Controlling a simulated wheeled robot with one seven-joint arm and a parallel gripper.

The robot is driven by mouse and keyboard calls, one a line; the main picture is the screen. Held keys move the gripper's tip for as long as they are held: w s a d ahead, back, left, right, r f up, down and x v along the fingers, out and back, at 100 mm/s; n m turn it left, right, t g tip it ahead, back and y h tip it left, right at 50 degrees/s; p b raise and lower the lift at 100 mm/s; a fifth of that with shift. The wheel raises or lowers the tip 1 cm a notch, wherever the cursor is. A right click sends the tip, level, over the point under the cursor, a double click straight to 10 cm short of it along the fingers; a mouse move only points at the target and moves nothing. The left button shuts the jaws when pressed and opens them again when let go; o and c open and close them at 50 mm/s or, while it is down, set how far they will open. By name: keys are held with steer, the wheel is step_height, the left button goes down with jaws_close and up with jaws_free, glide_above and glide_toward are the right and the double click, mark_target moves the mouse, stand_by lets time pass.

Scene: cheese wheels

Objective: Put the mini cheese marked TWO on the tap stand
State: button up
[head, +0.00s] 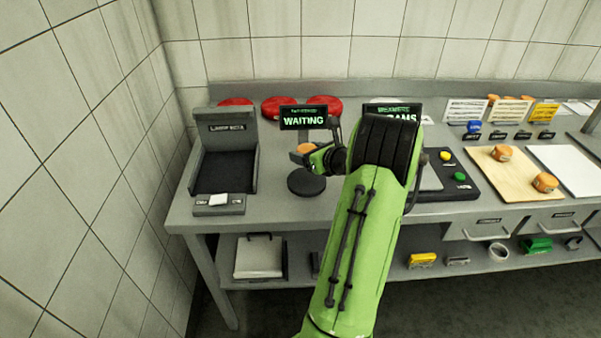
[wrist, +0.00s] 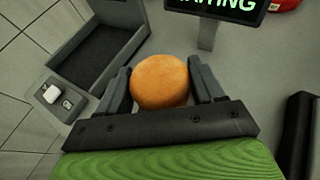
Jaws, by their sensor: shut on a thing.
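My gripper (wrist: 160,88) is shut on a small round orange mini cheese (wrist: 160,80), with one finger on each side of it in the wrist view. The held cheese (head: 305,148) also shows in the head view, above a round black tap stand (head: 306,183). A gap shows between cheese and stand in the head view. The stand is hidden in the wrist view. No mark can be read on the held cheese. A display reading WAITING (head: 303,118) stands behind the stand.
A black open-topped box (head: 225,165) stands left of the stand. A second display is partly hidden by my arm. Two more mini cheeses (head: 502,153) (head: 545,182) lie on a wooden board (head: 515,172) at right. Red wheels (head: 278,107) lie at the back.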

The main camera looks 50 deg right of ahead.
mark_target(306, 179)
step_height(306, 179, down, 7)
steer(key=shift+f+b, duration=0.2)
steer(key=shift+b, duration=0.85)
steer(key=shift+w+r, duration=0.1)
steer(key=o, duration=1.1)
